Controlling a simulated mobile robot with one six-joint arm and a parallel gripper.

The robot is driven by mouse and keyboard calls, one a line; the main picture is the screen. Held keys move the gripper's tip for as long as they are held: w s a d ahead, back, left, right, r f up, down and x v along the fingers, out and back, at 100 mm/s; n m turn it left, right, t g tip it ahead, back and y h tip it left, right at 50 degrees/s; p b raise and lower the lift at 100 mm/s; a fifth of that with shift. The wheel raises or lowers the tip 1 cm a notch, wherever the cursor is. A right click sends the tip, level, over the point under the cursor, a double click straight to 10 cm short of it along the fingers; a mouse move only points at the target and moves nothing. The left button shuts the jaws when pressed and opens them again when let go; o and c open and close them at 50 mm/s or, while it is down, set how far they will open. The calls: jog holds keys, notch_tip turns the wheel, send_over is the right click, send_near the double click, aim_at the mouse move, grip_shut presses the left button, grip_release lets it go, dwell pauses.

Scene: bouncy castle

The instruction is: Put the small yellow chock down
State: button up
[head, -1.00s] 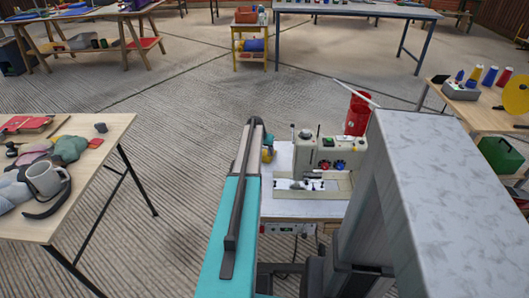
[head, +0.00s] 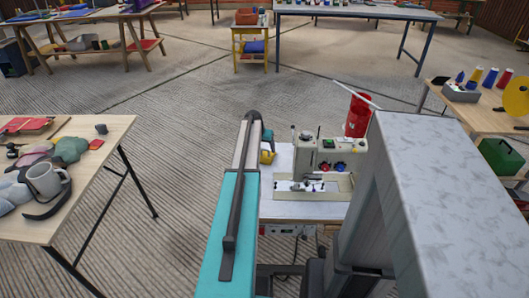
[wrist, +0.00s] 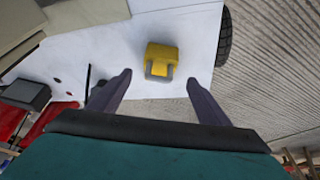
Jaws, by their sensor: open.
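The small yellow chock (wrist: 161,58), with a grey U-shaped part on its near side, rests on a white tabletop (wrist: 112,60) in the wrist view. My gripper (wrist: 160,78) is open, its two dark fingers spread apart. The chock lies between and just beyond the fingertips, with clear space on both sides, and neither finger visibly touches it. In the head view the chock shows as a small yellow patch (head: 267,153) at the table's left edge, partly hidden by my arm. My gripper's fingers are hidden there.
A sewing machine (head: 318,160) stands on the same table, right of the chock. A red bin (head: 358,117) is behind it. The ribbed floor between the tables is clear.

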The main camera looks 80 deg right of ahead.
jog(key=v, duration=0.6)
jog(key=shift+a+r, duration=0.2)
jog(key=shift+r, duration=0.2)
jog(key=shift+w, duration=0.1)
